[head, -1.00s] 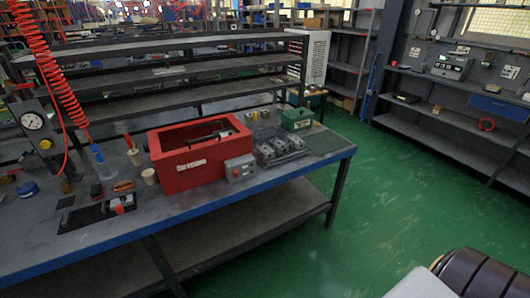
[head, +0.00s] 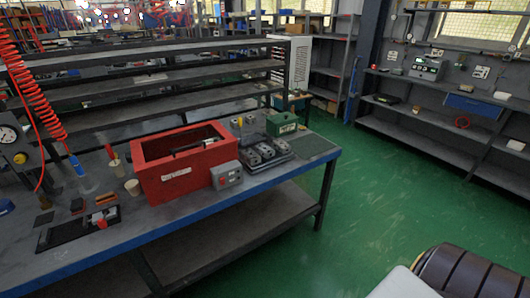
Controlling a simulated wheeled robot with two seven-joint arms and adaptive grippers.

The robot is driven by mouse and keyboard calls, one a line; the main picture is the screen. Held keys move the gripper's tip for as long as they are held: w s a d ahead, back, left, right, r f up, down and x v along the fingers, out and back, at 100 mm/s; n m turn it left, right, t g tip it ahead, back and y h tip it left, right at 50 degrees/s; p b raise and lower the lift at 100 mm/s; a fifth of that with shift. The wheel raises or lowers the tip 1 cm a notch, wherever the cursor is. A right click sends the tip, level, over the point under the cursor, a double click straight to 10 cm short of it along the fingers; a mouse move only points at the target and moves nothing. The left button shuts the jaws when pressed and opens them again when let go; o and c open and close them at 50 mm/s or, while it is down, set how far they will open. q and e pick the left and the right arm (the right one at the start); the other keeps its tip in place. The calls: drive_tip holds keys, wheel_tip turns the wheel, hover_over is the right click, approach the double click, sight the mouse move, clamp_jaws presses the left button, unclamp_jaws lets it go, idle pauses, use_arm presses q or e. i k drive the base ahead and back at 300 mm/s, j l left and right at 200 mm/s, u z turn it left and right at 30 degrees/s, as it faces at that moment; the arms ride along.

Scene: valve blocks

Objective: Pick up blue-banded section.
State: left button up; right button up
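I cannot make out a blue band on any section at this size. Several grey valve blocks (head: 264,152) sit in a dark tray on the workbench, right of the red box. An open red box (head: 188,172) stands mid-bench with a dark bar-like part (head: 190,146) in it. A black tray (head: 78,228) with small parts lies at the left of the bench. Neither of my grippers is in view.
Shelves stand behind.

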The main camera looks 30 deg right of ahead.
sight(283, 147)
drive_tip(key=z, duration=1.25)
drive_tip(key=i+l, duration=0.45)
drive_tip(key=i+l+u, duration=0.1)
drive_tip(key=i+l, duration=0.3)
drive_tip(key=l, duration=0.15)
